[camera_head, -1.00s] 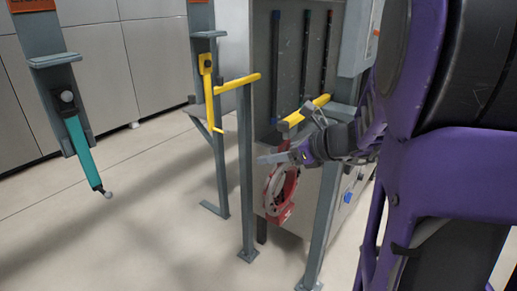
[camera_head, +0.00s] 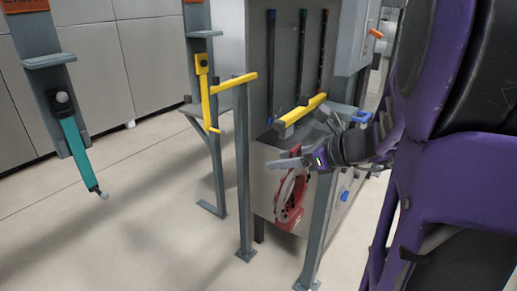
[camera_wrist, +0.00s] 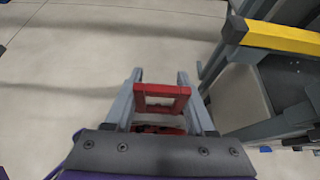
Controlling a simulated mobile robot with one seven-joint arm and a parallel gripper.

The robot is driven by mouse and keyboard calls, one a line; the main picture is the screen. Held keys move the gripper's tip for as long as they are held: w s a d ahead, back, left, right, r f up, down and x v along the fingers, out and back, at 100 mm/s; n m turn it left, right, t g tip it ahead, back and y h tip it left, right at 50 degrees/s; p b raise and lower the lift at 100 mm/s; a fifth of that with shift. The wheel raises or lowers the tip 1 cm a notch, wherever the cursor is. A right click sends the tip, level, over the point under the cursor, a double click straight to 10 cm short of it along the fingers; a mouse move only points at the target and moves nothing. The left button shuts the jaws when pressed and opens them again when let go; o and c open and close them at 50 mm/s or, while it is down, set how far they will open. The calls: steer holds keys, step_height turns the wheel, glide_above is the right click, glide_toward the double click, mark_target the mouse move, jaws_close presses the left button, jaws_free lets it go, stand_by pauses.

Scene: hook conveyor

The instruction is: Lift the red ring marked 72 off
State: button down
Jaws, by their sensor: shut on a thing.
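The red ring (camera_head: 290,198) hangs below my gripper (camera_head: 306,142) in the head view, with a pale inner part. It hangs in front of the grey cabinet, under a yellow bar. I cannot read its number. In the wrist view my gripper (camera_wrist: 160,76) has a finger on each side of a red square frame (camera_wrist: 160,88), which belongs to the ring as far as I can tell. My gripper is shut on it. The ring's lower part is mostly hidden behind the gripper's base there. The yellow bar (camera_head: 301,114) is close above the gripper and looks empty.
Grey posts stand close to the ring (camera_head: 321,225) and to its left (camera_head: 244,180). Another yellow arm (camera_head: 234,83) juts out at the left. A teal bar (camera_head: 78,150) hangs at the far left. Open floor (camera_head: 120,235) lies at the front left.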

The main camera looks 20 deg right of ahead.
mark_target(299, 170)
steer(key=shift+s+d+r, duration=0.1)
steer(key=shift+s+d, duration=0.95)
steer(key=shift+s, duration=0.3)
steer(key=shift+s+d, duration=1.05)
steer(key=shift+s, duration=0.25)
